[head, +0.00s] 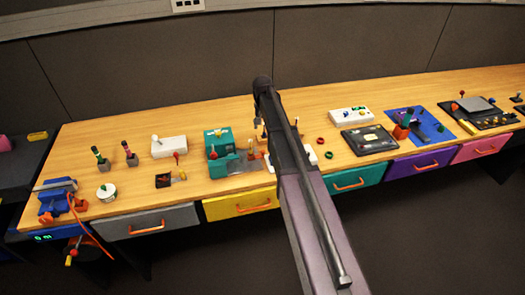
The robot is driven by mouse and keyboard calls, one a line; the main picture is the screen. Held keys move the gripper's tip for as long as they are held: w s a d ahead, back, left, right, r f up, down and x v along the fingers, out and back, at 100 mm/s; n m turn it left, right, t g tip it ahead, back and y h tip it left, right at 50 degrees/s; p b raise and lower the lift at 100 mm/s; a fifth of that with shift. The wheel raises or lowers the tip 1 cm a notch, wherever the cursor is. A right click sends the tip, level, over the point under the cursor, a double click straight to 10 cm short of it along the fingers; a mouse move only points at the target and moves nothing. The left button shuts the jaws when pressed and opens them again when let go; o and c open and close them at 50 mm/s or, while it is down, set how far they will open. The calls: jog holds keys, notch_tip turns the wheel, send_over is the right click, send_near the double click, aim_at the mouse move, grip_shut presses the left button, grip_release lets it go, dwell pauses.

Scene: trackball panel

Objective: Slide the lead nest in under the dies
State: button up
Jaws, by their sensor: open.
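A teal machine (219,143) with a red knob stands on the bench left of my arm, and it looks like the press. A flat grey plate (244,168) lies at its front right, and I cannot tell for sure whether it is the lead nest. The dies are too small to make out. My gripper (262,130) hangs below the arm's far end, right of the teal machine, mostly hidden by my arm. It is open, and I see nothing held in it. Small orange and red-knobbed parts near it are partly covered.
A white box (169,147) and a small black lever block (171,180) stand left of the machine. Red rings (321,141) and a dark panel (369,140) lie right of my arm. A blue vise (57,199) is at the left end. Coloured drawers line the front edge.

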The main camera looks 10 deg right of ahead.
aim_at(263, 151)
jog(key=shift+f, duration=0.15)
dwell(0.3)
notch_tip(263, 151, down, 14)
jog(key=b, duration=1.3)
jog(key=shift+r+b, duration=0.25)
jog(key=shift+b, duration=0.15)
grip_shut()
